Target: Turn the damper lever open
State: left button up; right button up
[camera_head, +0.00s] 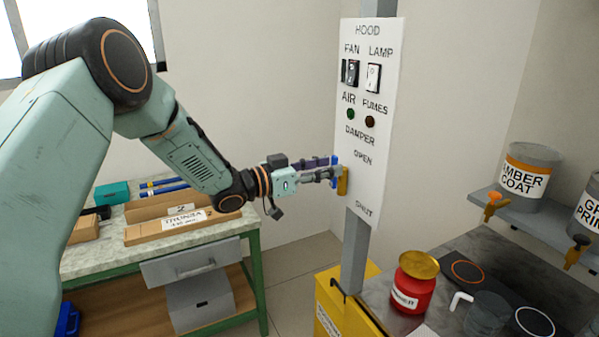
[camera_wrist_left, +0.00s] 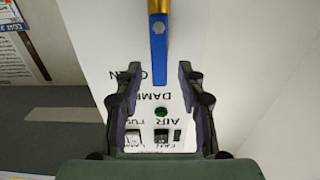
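The damper lever has a blue bar and a brass part. In the head view its blue bar (camera_head: 335,162) and brass part (camera_head: 343,182) show at the left edge of the white hood panel (camera_head: 371,110), between the words OPEN and SHUT. My left gripper (camera_head: 330,172) reaches it from the left. In the left wrist view the panel is upside down, and the blue bar (camera_wrist_left: 158,52) lies with its end between the spread fingertips of my left gripper (camera_wrist_left: 159,72), with gaps on both sides. The bar's end points towards the printed OPEN. My right gripper is not in view.
A grey post (camera_head: 354,250) carries the panel. A fan switch (camera_head: 350,73) and lamp switch (camera_head: 373,78) sit above. A red tin (camera_head: 413,285) stands on the counter at lower right. A green-framed bench (camera_head: 110,245) stands at left. Bare floor lies between.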

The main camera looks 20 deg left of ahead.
pick_arm(q)
jog(key=v, duration=0.9)
jog(key=shift+s+a, duration=0.1)
jog(key=shift+a, duration=0.05)
